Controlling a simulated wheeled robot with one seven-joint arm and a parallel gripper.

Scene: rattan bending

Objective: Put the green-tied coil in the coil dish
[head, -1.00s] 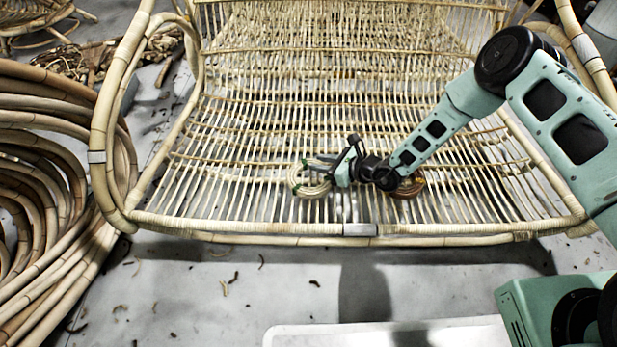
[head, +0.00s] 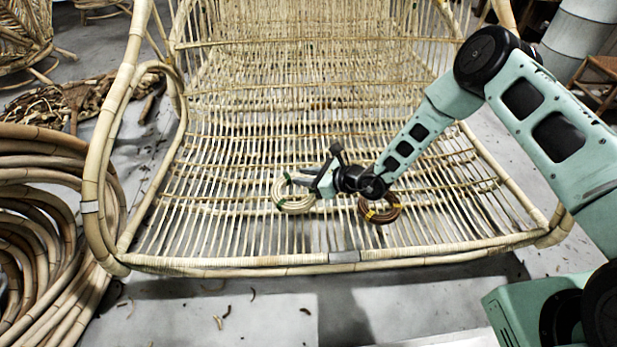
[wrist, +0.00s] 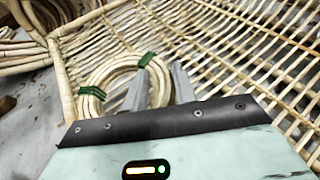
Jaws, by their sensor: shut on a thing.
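The green-tied coil (head: 291,205) is a pale ring of cane with green ties, at the seat of the rattan chair. It also shows in the wrist view (wrist: 98,77), with two green ties on it. My gripper (head: 307,186) is shut on the coil's near right side, its fingers (wrist: 152,92) on either side of the ring. The coil is at or just above the slats; I cannot tell which. I cannot make out the coil dish in these frames.
A brown coil with yellow ties (head: 381,211) lies on the seat slats just right of my gripper. The rattan chair (head: 340,256) has a raised bent arm at left. Large cane coils (head: 45,230) are heaped at far left.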

